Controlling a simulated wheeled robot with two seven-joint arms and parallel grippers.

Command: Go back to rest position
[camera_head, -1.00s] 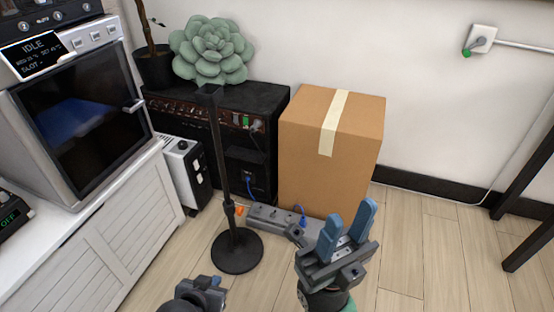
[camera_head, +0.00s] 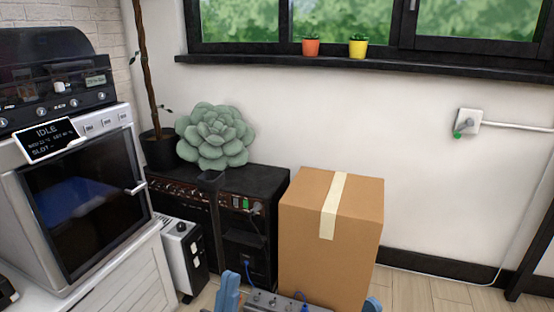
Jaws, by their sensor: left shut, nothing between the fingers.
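My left gripper (camera_head: 229,290) shows at the bottom edge, left of the power strip. Its blue fingers point up, lie together and hold nothing. Only a blue tip of my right gripper (camera_head: 372,304) shows at the bottom edge, in front of the cardboard box's lower right corner. The rest of both grippers is below the picture.
A taped cardboard box (camera_head: 330,245) stands by the wall, beside a black amplifier (camera_head: 262,182) with a green succulent (camera_head: 215,137) on it. A power strip (camera_head: 285,302) lies before them. An oven-like machine (camera_head: 85,195) is on the left cabinet. Some floor (camera_head: 420,292) is clear at right.

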